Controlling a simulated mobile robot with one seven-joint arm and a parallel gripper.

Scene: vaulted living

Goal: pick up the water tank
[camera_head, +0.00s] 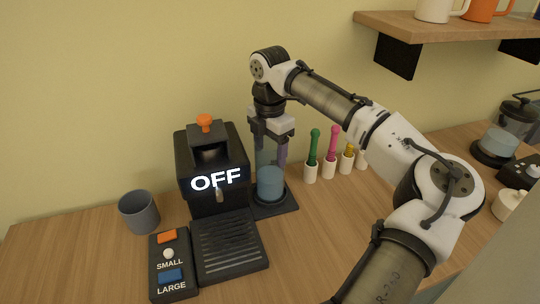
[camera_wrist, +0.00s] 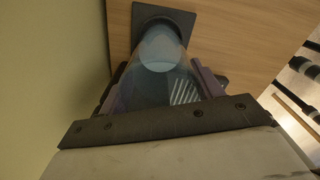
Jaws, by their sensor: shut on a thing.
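The water tank (camera_head: 271,184) is a clear, bluish container with blue water in it. It stands on a dark square base to the right of a black coffee machine (camera_head: 213,169) whose front reads OFF. My gripper (camera_head: 270,150) points down over the tank, with its fingers on either side of the upper part, shut on it. In the wrist view the tank (camera_wrist: 162,60) shows between the fingers, above the dark base (camera_wrist: 178,18). I cannot tell from these views whether the tank's bottom touches the base.
A grey cup (camera_head: 139,212) stands left of the machine. A button panel (camera_head: 172,265) marked SMALL and LARGE lies in front. Several colored-handled tools in white holders (camera_head: 330,160) stand to the right. A shelf (camera_head: 440,32) with mugs hangs above right. A kettle (camera_head: 500,140) stands far right.

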